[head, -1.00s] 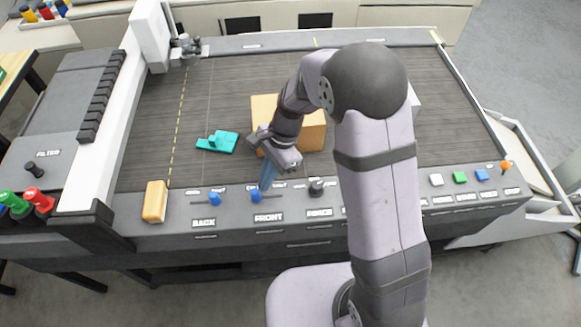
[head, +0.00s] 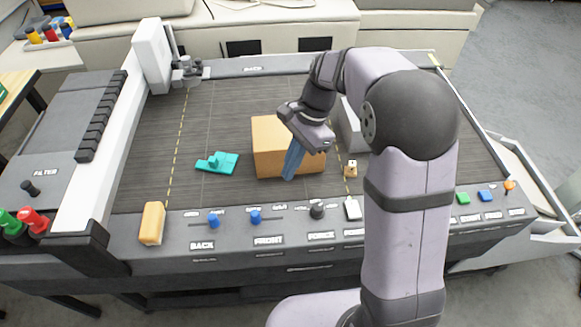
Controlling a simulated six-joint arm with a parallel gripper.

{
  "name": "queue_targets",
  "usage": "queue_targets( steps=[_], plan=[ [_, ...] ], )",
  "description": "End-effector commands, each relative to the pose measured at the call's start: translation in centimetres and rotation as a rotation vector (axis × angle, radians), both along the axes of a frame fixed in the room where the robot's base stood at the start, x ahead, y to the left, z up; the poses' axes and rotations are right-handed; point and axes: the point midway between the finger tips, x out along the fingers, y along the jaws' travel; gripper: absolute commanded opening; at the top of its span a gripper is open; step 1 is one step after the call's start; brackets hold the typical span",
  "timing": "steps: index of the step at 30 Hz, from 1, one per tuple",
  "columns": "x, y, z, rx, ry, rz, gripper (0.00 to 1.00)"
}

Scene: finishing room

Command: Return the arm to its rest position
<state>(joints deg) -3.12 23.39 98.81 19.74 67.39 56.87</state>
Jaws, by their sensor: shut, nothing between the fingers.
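My gripper (head: 292,163) is shut and empty. Its blue fingers point down in front of the orange-tan box (head: 270,140) in the head view, hiding part of the box's front face. I cannot tell whether the fingertips touch the box. My arm reaches up from the bottom right and bends over the right part of the machine bed, with the wrist above the box.
The dark bed (head: 150,150) holds a teal stepped piece (head: 218,162), a small tan piece (head: 350,169) and a grey block (head: 349,128). A yellow block (head: 152,223) and slider knobs (head: 256,217) line the front panel. The left part of the bed is mostly clear.

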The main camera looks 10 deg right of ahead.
Motion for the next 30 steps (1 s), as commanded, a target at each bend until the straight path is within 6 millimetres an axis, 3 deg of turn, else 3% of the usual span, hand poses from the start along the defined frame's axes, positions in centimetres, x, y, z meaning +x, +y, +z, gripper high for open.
queue_targets(
  steps=[20,26,30],
  plan=[
    [-0.4,-0.4,0.4,-0.006,-0.013,0.023,0.0],
    [-3.4,-2.7,-0.4,-0.049,-0.094,0.21,0.0],
    [-7.0,-5.1,-1.4,-0.096,-0.173,0.439,0.0]
  ],
)
